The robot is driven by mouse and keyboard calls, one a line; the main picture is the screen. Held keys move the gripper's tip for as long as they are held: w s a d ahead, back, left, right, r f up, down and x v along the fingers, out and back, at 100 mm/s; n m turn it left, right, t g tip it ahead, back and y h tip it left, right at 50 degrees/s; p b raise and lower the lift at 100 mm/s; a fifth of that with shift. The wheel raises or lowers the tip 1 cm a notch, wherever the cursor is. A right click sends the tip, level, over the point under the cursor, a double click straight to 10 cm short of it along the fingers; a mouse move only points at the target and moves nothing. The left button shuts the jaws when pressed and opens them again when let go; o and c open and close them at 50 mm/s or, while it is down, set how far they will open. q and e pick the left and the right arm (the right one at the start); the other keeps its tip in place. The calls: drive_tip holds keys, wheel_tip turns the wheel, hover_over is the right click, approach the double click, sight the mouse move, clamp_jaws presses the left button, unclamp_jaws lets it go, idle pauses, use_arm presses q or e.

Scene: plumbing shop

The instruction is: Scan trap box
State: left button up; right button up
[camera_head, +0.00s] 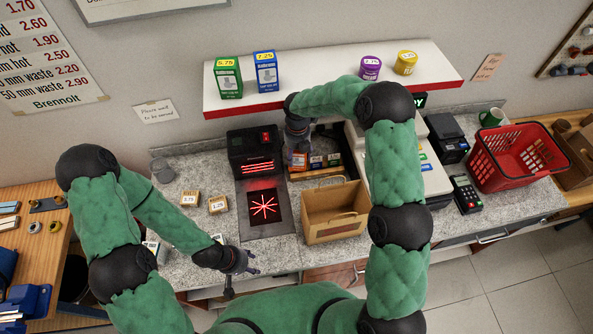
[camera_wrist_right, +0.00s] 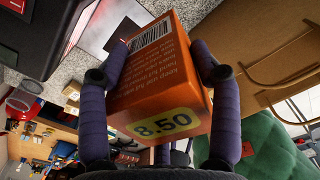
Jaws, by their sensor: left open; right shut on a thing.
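In the head view the orange box (camera_head: 298,162) shows partly below my right gripper (camera_head: 299,143), to the right of the black scanner (camera_head: 255,140). The scanner's glass plate (camera_head: 251,222) lies in the counter with red beams lit on it. My left gripper (camera_head: 238,272) is open and empty near the counter's front edge, in front of the plate. Whether the orange box is the trap box cannot be read.
An open paper bag (camera_head: 336,224) stands right of the plate. A till (camera_head: 432,178), card terminal (camera_head: 467,195) and red basket (camera_head: 515,155) are further right. Small boxes (camera_head: 190,198) lie left of the plate. A white shelf (camera_head: 310,65) overhangs the back, carrying green and blue boxes and tubs.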

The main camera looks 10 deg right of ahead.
drive_tip(key=shift+s+f, duration=0.2)
drive_tip(key=shift+f, duration=0.5)
wheel_tip(320, 180, down, 11)
drive_tip(key=b, duration=0.3)
use_arm(q)
wheel_tip(320, 180, down, 5)
drive_tip(key=shift+s+r+b, duration=0.1)
drive_tip(key=shift+s+b, duration=0.05)
drive_tip(key=shift+b, duration=0.7)
wheel_tip(320, 180, down, 3)
drive_tip(key=b, duration=0.2)
drive_tip(key=shift+r+b, duration=0.1)
drive_tip(key=shift+b, duration=0.3)
use_arm(e)
drive_tip(key=w+a+f, duration=0.2)
drive_tip(key=a, duration=0.6)
drive_tip(key=w+a+f, duration=0.1)
drive_tip(key=a, duration=0.7)
use_arm(q)
drive_tip(key=shift+r+p, duration=0.55)
drive_tip(key=shift+p, duration=0.05)
wheel_tip(320, 180, up, 6)
drive_tip(key=p, duration=0.6)
drive_tip(key=shift+r, duration=0.2)
use_arm(e)
drive_tip(key=s+r, duration=1)
drive_tip(key=s, duration=0.3)
drive_tip(key=shift+d, duration=0.2)
